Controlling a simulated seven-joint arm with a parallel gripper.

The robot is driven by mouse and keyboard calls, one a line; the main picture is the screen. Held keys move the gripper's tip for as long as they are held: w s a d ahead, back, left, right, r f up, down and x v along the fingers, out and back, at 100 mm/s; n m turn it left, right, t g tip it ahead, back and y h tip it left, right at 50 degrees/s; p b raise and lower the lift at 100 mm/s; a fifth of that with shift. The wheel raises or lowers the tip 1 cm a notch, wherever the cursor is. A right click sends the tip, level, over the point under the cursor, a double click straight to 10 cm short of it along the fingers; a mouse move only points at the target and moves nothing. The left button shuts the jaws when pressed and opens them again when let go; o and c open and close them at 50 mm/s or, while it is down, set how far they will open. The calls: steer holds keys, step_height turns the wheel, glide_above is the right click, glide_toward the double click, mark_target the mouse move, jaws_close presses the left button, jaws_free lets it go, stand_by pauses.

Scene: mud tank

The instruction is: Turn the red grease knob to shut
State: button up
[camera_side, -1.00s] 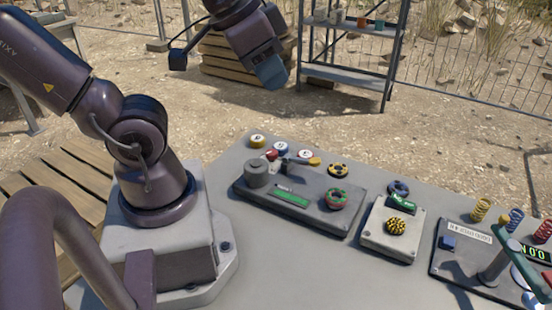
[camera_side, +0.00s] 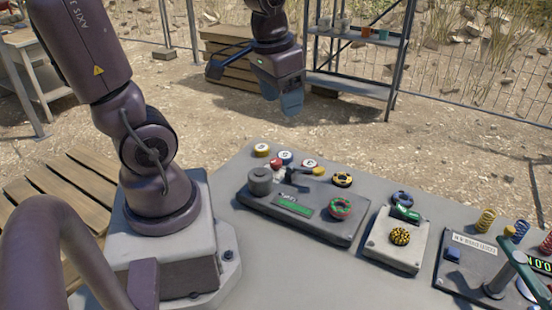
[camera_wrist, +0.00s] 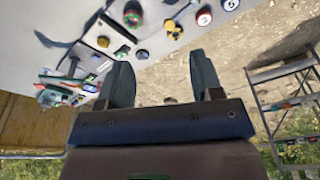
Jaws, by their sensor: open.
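A round knob with red and green on it (camera_side: 340,207) sits at the right end of a dark grey panel (camera_side: 300,222). It is the likeliest red grease knob, but its marking is too small to read. It also shows in the wrist view (camera_wrist: 133,14), near the top edge, beyond the fingers. My gripper (camera_side: 291,106) hangs in the air behind the table, fingers pointing down, well apart from the knob. In the wrist view my gripper (camera_wrist: 163,80) has its two fingers spread with nothing between them.
A pale box with a yellow-black knob (camera_side: 400,236) is to the right. Shelves (camera_side: 350,85) stand behind.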

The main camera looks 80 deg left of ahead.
mark_target(276, 161)
steer(key=w+a+f+m+g, duration=0.2)
steer(key=w+a+f+m, duration=0.1)
steer(key=a+f, duration=1.05)
steer(key=shift+m+h, duration=0.3)
steer(key=f, duration=0.7)
steer(key=a+f, duration=0.1)
steer(key=f, duration=0.3)
steer(key=shift+s, duration=0.1)
steer(key=shift+r, duration=0.1)
steer(key=c, duration=0.9)
